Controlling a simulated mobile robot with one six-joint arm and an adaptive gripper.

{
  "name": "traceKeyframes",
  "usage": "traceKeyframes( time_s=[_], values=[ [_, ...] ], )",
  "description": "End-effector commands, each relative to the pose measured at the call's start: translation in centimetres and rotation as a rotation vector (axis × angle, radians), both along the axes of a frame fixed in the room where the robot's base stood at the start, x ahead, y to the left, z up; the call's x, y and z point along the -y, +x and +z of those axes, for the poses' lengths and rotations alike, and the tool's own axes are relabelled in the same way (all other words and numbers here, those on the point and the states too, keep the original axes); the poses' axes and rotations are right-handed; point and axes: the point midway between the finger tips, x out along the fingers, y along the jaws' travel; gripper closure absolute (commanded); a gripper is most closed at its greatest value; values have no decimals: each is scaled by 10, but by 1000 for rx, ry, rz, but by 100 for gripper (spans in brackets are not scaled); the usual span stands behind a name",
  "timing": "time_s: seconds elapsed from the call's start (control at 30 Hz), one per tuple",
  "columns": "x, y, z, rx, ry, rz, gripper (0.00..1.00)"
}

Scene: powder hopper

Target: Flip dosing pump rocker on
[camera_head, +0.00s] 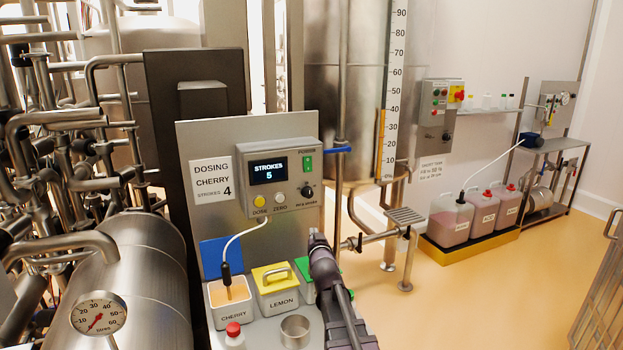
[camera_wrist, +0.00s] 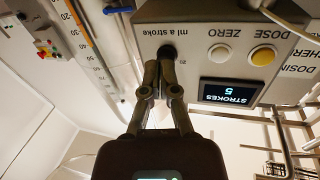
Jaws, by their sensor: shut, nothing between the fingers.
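The grey dosing pump box (camera_head: 283,180) stands on a steel panel in the head view. Its green rocker (camera_head: 308,162) sits under the word POWER at upper right; its tilt is too small to tell. The display (camera_head: 268,171) is lit and reads STROKES 5. A black knob (camera_head: 306,192) sits below the rocker. My gripper (camera_head: 317,238) is shut and empty, below the box's lower right corner. In the wrist view, upside down, my gripper's fingertips (camera_wrist: 160,66) overlap the black knob (camera_wrist: 168,51); I cannot tell whether they touch. The rocker is not in the wrist view.
A yellow DOSE button (camera_head: 260,201) and a white ZERO button (camera_head: 280,198) sit left of the knob. Below stand an open cherry tub (camera_head: 229,309) with a hose and a yellow-lidded lemon tub (camera_head: 276,295). A blue-handled pipe (camera_head: 339,150) rises close right of the box.

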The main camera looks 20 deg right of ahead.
Motion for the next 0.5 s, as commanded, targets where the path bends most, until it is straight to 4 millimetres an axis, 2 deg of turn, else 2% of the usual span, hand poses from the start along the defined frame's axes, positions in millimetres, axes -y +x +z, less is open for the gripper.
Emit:
traceKeyframes(
  time_s=[0.2,0.5],
  values=[
    [17,7,30,192,-42,35,100],
    [31,2,68,442,-106,116,100]
  ],
)
